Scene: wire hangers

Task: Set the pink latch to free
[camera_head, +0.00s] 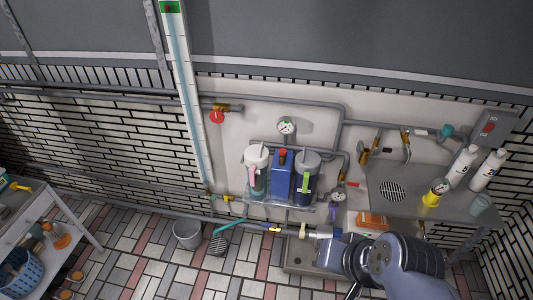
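The pink latch (252,172) is a small pink handle on the front of the left canister (257,160), which has a white top. It points down and slightly left; whether it is engaged or free cannot be told. My arm reaches in from the lower right. My gripper (325,240) is low and to the right of the latch, clearly apart from it, near the floor-level pipe. Its fingers are small and partly hidden by my wrist, so their opening cannot be made out.
A round gauge (287,127) is above. A metal counter (440,196) with bottles is at right. A bucket (187,234) stands on the floor.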

